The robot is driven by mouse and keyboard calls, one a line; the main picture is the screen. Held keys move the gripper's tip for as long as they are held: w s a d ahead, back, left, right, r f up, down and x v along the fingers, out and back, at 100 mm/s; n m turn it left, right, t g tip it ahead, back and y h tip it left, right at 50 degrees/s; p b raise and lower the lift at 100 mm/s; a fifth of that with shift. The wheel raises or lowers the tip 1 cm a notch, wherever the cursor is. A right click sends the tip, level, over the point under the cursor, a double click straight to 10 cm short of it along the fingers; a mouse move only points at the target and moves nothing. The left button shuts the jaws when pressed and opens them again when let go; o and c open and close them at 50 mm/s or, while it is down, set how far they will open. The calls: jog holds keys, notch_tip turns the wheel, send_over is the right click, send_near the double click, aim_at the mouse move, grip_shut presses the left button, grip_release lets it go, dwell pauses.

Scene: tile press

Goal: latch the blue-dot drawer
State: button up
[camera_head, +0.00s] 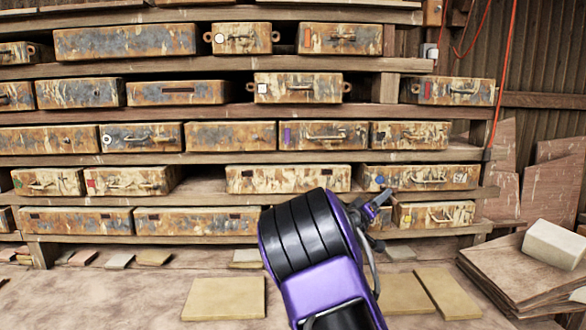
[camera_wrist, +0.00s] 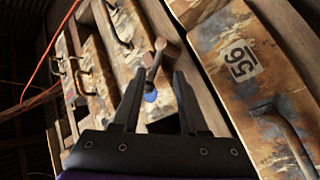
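The blue-dot drawer (camera_head: 405,178) is a rusty, weathered drawer at the right end of the second row from the bottom. It has a blue dot near its left end, a bar handle and a dark number mark at right. I cannot tell whether it sits fully in. My gripper (camera_head: 382,203) is just below its left end. In the wrist view, my gripper (camera_wrist: 158,85) is open, fingers apart. A thin grey lever with a brown knob (camera_wrist: 160,44) and a blue dot (camera_wrist: 150,96) show between the fingers. Contact with the lever is not visible.
A drawer with a number label (camera_wrist: 240,62) and handle is close at right in the wrist view. Below the blue-dot drawer is another handled drawer (camera_head: 437,215). Stacked boards with a pale block (camera_head: 554,243) stand at right. Loose tiles (camera_head: 224,298) lie in front of the shelves.

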jog(key=s+a+f+n+t+b, duration=0.15)
jog(key=s+a+f, duration=0.35)
jog(key=s+a, duration=0.7)
jog(key=w+a+r+n+t+y+p, duration=0.1)
jog(key=a+r+t+y, duration=0.1)
jog(key=a+r, duration=0.4)
jog(key=w+a+r+n+t+y, duration=0.1)
jog(key=a+r, duration=0.6)
jog(key=r, duration=0.7)
jog(key=shift+w+r+t+y+p, duration=0.4)
jog(key=shift+w+t+y, duration=0.25)
jog(key=shift+t+y, duration=0.45)
jog(key=shift+f, duration=0.1)
